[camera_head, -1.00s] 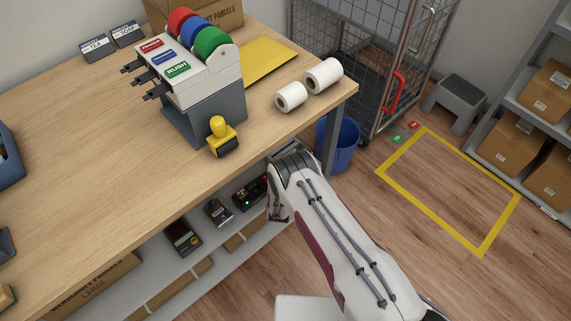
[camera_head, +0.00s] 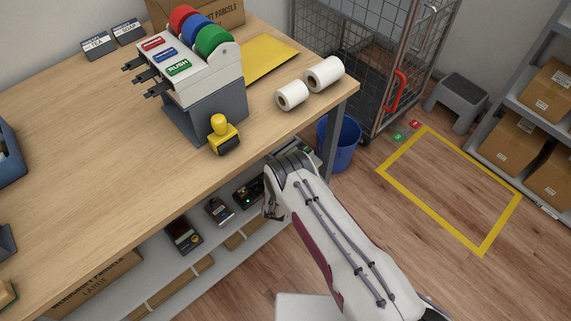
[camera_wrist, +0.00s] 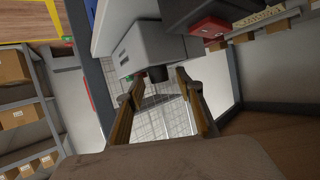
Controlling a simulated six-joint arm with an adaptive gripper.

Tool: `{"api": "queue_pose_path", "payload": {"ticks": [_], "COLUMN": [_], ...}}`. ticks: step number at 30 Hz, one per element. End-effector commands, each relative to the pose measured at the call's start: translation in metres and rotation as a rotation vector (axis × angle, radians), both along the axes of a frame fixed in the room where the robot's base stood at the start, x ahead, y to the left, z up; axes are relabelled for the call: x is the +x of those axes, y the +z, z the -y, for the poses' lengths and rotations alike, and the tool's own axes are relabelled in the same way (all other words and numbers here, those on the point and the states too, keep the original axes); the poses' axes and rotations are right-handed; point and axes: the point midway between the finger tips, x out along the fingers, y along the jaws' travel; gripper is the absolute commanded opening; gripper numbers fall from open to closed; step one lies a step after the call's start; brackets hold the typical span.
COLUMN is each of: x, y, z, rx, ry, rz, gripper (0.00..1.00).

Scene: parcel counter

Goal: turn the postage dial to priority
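In the wrist view a pale grey box-shaped device (camera_wrist: 143,48) is just beyond my fingertips. A dark round knob (camera_wrist: 157,74) sticks out of it toward my gripper; it may be the postage dial, but no marking or setting can be read. My gripper (camera_wrist: 156,92) is open, its two fingers apart with the knob ahead of the gap, seemingly not touched. In the head view my arm covers the right part of the shelf under the counter, and the gripper's fingertips are hidden there.
The lower shelf (camera_head: 160,285) holds several small devices, including a black one with a green light (camera_head: 248,190). The wooden counter (camera_head: 90,150) overhangs it. A blue bin (camera_head: 340,145) stands by the table leg. In the wrist view a red-faced dark device (camera_wrist: 208,27) is close by.

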Motion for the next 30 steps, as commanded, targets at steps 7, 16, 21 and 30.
{"api": "queue_pose_path", "payload": {"ticks": [7,16,21,30], "x": [-0.004,-0.022,-0.036,-0.062], "y": [0.001,0.009,0.014,0.026], "z": [-0.001,-0.003,-0.003,-0.006], "rx": [-0.001,0.000,0.000,-0.001], "ry": [0.000,0.001,0.001,0.001], "rz": [-0.001,-0.001,-0.001,0.000], "gripper": [0.37,0.37,0.37,0.37]}}
